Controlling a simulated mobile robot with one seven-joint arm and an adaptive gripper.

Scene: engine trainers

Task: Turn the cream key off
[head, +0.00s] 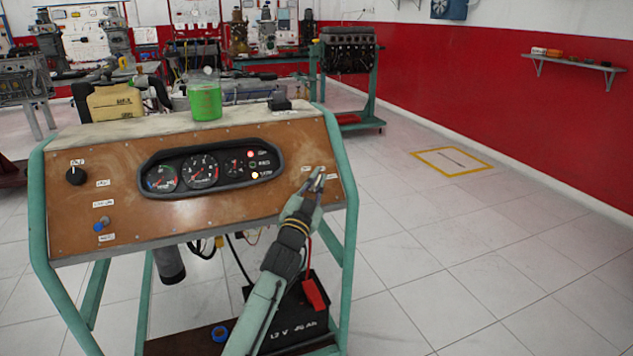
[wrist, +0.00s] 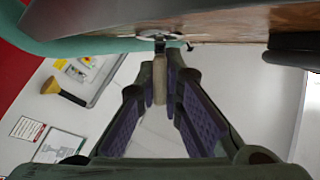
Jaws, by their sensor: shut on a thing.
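The cream key (wrist: 159,80) stands out from a metal lock (wrist: 160,38) on the panel in the wrist view. My gripper (wrist: 161,90) has its purple-padded fingers on both sides of the key and is shut on it. In the head view, my gripper (head: 316,180) reaches the right end of the brown panel (head: 110,215) and hides most of the key. The gauge cluster (head: 210,165) left of it has a red lamp and an orange-white lamp lit.
A black knob (head: 76,175) and a blue-tipped switch (head: 103,224) sit on the panel's left. A green container (head: 205,98) stands on top. The green frame (head: 351,240) runs close beside my gripper. A battery (head: 295,318) lies below. Floor at right is clear.

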